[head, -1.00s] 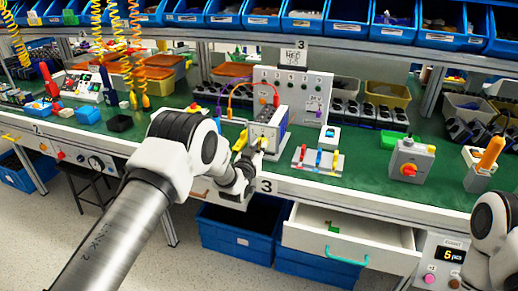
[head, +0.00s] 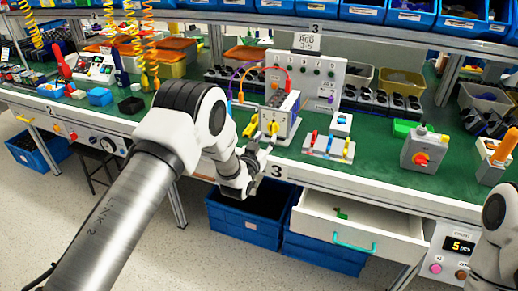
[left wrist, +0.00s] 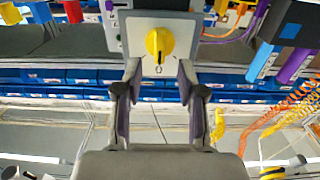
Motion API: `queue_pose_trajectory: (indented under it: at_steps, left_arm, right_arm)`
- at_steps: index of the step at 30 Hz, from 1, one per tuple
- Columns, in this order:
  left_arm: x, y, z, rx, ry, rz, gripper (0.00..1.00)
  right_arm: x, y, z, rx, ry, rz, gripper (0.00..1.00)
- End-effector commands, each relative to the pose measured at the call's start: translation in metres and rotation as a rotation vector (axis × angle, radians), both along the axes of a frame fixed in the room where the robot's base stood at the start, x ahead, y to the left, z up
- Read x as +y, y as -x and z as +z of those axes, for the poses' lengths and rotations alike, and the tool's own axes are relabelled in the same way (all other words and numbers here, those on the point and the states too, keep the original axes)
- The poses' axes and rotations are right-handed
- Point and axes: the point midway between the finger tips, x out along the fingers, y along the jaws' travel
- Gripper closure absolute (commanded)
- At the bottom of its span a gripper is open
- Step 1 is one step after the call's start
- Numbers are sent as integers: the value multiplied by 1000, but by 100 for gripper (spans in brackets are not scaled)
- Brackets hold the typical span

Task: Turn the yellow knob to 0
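The yellow knob (head: 273,127) is on the front of a small light-grey box (head: 285,116) near the bench's front edge. In the left wrist view the knob (left wrist: 159,43) is large and upright on a pale panel, with a dark mark on its lower part and a small round mark below it. My left gripper (head: 267,145) is just in front of and below the knob. In the left wrist view my left gripper (left wrist: 160,72) is open, its two fingers apart, with the knob beyond the tips and nothing between them. My right gripper is out of view.
A grey box with a red knob (head: 421,158) and a small switch board (head: 328,147) stand to the right. Cables (head: 240,78) arch over the knob's box. An open drawer (head: 360,226) juts out below the bench. My right arm shows at the right edge.

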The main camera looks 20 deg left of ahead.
Motion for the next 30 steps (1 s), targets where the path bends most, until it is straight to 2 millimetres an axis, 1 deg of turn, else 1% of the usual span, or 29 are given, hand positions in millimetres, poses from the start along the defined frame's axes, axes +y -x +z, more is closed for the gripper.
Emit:
queue_pose_trajectory:
  at_steps: [1,3,6,9,12,24,26,27,29,30]
  left_arm:
    - [1,14,0,4,0,0,60]
    - [1,32,0,4,0,0,60]
    - [2,53,-1,3,0,0,60]
    - [2,66,0,2,0,0,60]
    - [3,71,0,0,0,0,60]
    - [2,71,-1,6,0,0,60]
    - [4,76,-8,31,1,2,60]
    - [5,83,-19,64,2,5,60]
    - [8,104,-43,142,4,11,60]
    - [10,123,-63,219,5,16,60]
  right_arm:
    - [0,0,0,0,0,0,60]
    - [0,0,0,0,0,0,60]
    - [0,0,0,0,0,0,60]
    - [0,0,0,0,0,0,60]
    - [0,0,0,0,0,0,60]
    - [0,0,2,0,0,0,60]
    - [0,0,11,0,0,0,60]
    - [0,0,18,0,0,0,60]
    - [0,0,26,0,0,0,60]
    - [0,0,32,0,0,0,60]
